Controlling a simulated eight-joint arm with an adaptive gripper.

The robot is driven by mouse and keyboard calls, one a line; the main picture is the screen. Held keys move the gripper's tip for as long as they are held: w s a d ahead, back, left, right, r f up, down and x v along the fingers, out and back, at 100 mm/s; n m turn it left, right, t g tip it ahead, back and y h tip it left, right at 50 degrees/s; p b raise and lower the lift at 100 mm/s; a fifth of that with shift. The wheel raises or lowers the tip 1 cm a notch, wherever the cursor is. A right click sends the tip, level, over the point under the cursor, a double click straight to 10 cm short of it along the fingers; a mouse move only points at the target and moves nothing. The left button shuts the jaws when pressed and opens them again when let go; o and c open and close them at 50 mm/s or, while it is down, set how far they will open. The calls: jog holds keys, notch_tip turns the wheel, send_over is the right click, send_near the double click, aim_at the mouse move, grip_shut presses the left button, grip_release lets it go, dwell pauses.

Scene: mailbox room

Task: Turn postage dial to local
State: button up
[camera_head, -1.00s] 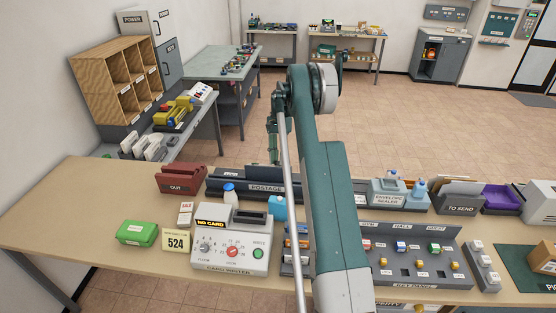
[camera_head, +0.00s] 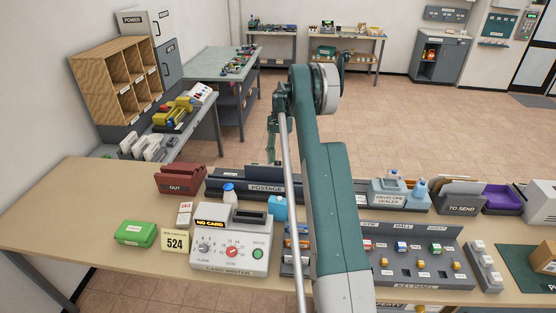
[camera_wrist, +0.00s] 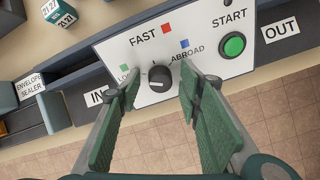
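The black postage dial (camera_wrist: 159,78) sits on a pale panel (camera_wrist: 205,38) in the wrist view. A pale mark shows on its face, but its exact heading is unclear. Green LOCAL is at its left, partly covered by a finger; red FAST is above and blue ABROAD upper right. My gripper (camera_wrist: 159,88) is open, with one green finger on each side of the dial and gaps between. In the head view my gripper (camera_head: 272,148) is beyond the long dark POSTAGE unit (camera_head: 264,187); the dial is not visible there.
A green START button (camera_wrist: 233,45) is right of the dial. IN and OUT trays flank the panel.

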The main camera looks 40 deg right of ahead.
jog(key=shift+r, duration=0.1)
jog(key=v, duration=1.2)
dwell(0.4)
jog(key=shift+a, duration=0.1)
